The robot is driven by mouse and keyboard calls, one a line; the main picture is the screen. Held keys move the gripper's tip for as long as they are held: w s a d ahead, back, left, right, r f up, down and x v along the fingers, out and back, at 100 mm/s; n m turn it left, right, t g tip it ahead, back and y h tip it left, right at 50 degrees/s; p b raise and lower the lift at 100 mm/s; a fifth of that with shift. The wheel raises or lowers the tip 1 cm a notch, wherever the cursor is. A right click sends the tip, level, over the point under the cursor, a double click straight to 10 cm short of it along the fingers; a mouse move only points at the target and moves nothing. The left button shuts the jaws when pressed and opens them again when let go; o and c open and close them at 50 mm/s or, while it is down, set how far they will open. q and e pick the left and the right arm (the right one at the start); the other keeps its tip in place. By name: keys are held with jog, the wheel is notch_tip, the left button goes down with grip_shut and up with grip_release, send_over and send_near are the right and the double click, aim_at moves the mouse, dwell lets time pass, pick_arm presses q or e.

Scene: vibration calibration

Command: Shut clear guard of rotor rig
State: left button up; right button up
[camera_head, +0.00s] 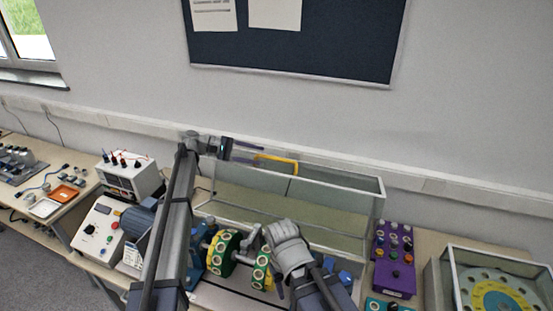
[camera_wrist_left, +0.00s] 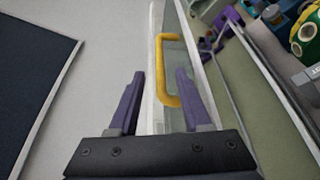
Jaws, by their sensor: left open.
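The clear guard (camera_head: 345,183) of the rotor rig is a pale-framed transparent box. It appears swung up and back, behind the rotor with its green and yellow discs (camera_head: 222,250), which stands uncovered in front. A yellow handle (camera_head: 283,160) sits along the guard's upper edge; it also shows in the left wrist view (camera_wrist_left: 160,68). My left gripper (camera_head: 260,153) is open beside the handle. In the left wrist view its purple fingers (camera_wrist_left: 160,74) stand on either side of the handle's line, with no grip on it. My right gripper's fingers do not show.
A blue motor (camera_head: 137,222) and a control box (camera_head: 97,230) stand left of the rotor. A purple button box (camera_head: 393,258) and a clear case with a yellow dial (camera_head: 500,297) stand at right. The wall (camera_head: 440,130) is close behind the guard.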

aim_at(271, 158)
pick_arm(q)
jog(key=b+x, duration=0.1)
jog(key=x, duration=0.6)
jog(key=shift+d+f+b, duration=0.15)
jog(key=shift+d+b, duration=0.2)
grip_shut()
dwell(1.1)
